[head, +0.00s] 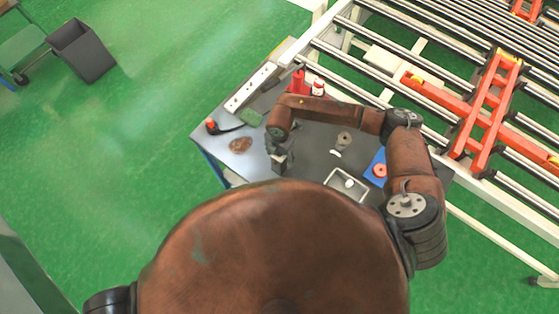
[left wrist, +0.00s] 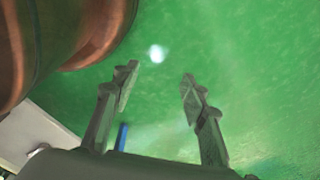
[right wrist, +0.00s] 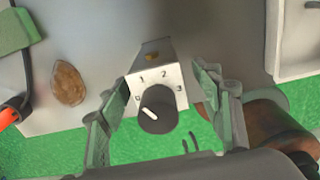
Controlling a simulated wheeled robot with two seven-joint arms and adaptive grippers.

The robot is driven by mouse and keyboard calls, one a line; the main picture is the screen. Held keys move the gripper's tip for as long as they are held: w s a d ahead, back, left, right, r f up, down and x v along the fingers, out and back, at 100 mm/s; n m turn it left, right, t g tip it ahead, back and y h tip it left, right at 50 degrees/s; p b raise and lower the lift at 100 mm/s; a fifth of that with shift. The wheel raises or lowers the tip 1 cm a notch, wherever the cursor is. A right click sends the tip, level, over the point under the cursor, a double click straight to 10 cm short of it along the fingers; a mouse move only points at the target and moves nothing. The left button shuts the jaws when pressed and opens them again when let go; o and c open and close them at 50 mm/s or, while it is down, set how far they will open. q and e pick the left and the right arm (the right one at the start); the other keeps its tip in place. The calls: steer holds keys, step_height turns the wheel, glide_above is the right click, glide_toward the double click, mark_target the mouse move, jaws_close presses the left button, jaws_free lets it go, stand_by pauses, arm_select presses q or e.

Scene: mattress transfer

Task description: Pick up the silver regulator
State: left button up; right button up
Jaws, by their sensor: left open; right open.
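The silver regulator (right wrist: 172,77) is a small silver box with a black knob and the marks 0, 1, 2, 3, seen in the right wrist view at the table's edge. My right gripper (right wrist: 155,88) is open, with one finger on each side of the regulator and gaps showing between. In the head view my right gripper (head: 281,160) is over the near part of the table, and I cannot clearly separate the regulator from it. My left gripper (left wrist: 159,78) is open and empty above the green floor, and it is out of the head view.
On the dark table are a brown oval piece (head: 241,145), a green block (head: 252,117), a white power strip (head: 250,88), red bottles (head: 299,82), a metal tray (head: 333,182) and a red ring (head: 379,170) on a blue base. A roller conveyor (head: 440,60) stands behind.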

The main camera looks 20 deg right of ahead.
steer(key=shift+w+f, duration=0.1)
steer(key=shift+w, duration=0.05)
steer(key=shift+c, duration=0.5)
steer(key=c, duration=1.4)
arm_select(q)
steer(key=shift+s+f, duration=0.1)
steer(key=shift+s, duration=0.35)
arm_select(e)
jaws_close()
arm_select(q)
steer(key=shift+s, duration=0.25)
